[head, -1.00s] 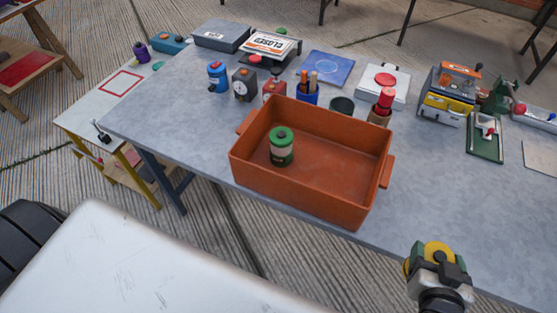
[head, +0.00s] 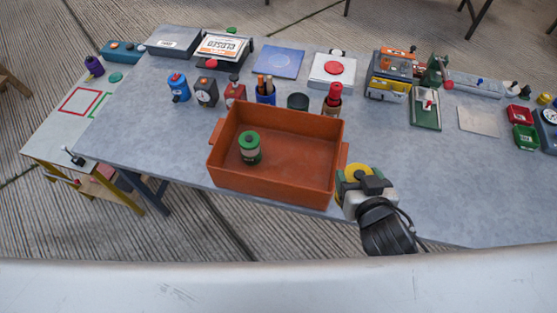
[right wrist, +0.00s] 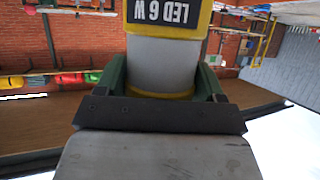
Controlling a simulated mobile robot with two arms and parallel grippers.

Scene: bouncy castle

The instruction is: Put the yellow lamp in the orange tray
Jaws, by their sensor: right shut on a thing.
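The yellow lamp (head: 353,174) is in my right gripper (head: 357,182), just right of the orange tray and near the table's front edge. In the right wrist view the lamp (right wrist: 165,50), yellow and grey with a "LED 6 W" label, sits between the green fingers of the gripper (right wrist: 165,80). The orange tray (head: 265,188) stands on the grey table with its open side up. A green-topped can (head: 249,148) stands inside it at the left; the tray's right part is bare. My left gripper is not in view.
Behind the tray stand a red bottle (head: 334,95), a dark cup (head: 298,101) and a blue pen holder (head: 266,93). A white box with a red disc (head: 333,69) is farther back.

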